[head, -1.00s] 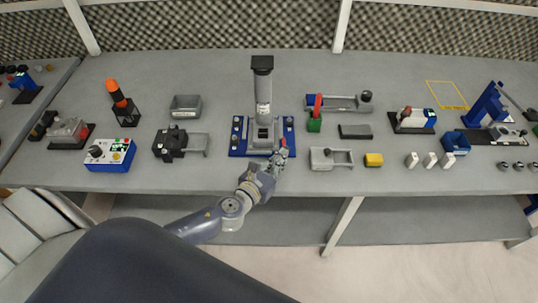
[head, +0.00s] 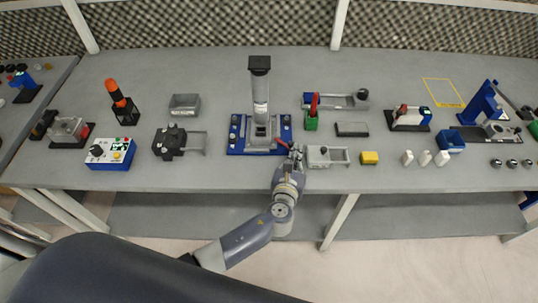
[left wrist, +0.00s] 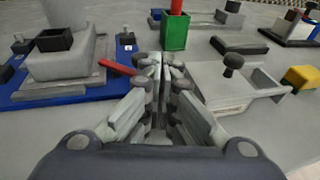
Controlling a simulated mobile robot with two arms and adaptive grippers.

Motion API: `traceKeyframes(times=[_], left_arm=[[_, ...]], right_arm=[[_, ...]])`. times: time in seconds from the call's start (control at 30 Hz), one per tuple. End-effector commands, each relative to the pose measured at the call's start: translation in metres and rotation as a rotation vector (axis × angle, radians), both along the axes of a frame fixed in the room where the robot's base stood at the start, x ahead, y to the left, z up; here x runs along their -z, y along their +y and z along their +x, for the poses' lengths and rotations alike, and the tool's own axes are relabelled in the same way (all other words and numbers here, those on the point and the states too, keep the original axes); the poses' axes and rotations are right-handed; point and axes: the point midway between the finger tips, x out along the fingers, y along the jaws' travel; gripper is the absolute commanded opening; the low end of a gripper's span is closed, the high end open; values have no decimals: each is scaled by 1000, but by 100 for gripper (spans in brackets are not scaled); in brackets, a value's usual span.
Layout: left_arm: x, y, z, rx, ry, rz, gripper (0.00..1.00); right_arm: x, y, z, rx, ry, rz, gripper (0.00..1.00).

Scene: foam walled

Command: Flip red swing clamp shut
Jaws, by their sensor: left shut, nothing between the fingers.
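The red clamp arm (head: 282,144) is a thin bar at the right side of a grey fixture on a blue base plate (head: 235,150). In the left wrist view the red bar (left wrist: 118,67) sticks out from the fixture over the blue plate's edge, roughly level. Its free end is close to my left gripper's left finger; whether they touch I cannot tell. My left gripper (head: 297,149) is shut and empty, just right of the fixture; its fingertips (left wrist: 158,62) are together in the wrist view. The clamp's pivot is not clear. My right gripper is out of view.
A grey tray with a black knob (head: 327,155) is close to the right of my gripper. A green holder with a red piece (head: 311,121) stands behind it. A yellow block (head: 369,158) lies farther right. Bare bench shows in front of the fixture.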

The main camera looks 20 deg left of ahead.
Motion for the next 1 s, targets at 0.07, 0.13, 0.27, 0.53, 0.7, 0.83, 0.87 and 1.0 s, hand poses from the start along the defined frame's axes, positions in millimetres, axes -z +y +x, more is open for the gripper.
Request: traceKeyframes(times=[0.07, 0.13, 0.27, 0.53, 0.7, 0.83, 0.87, 1.0], left_arm=[[-1, -3, 5, 0, -1, 0, 0], [0, -5, 8, 0, -1, 0, 0], [0, -8, 12, 0, -1, 0, 0], [0, -8, 12, 0, 0, -1, 0], [0, -8, 12, 0, 0, -1, 0], [0, -7, 12, 0, 0, -1, 0], [0, -7, 12, 0, 0, -1, 0], [0, -7, 12, 0, 0, -1, 0]], right_arm=[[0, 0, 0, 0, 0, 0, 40], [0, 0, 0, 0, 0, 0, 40], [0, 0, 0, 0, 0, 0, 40], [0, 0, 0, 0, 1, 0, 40], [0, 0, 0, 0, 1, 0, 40], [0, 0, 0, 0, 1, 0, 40], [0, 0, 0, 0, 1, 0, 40], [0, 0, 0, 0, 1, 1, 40]])
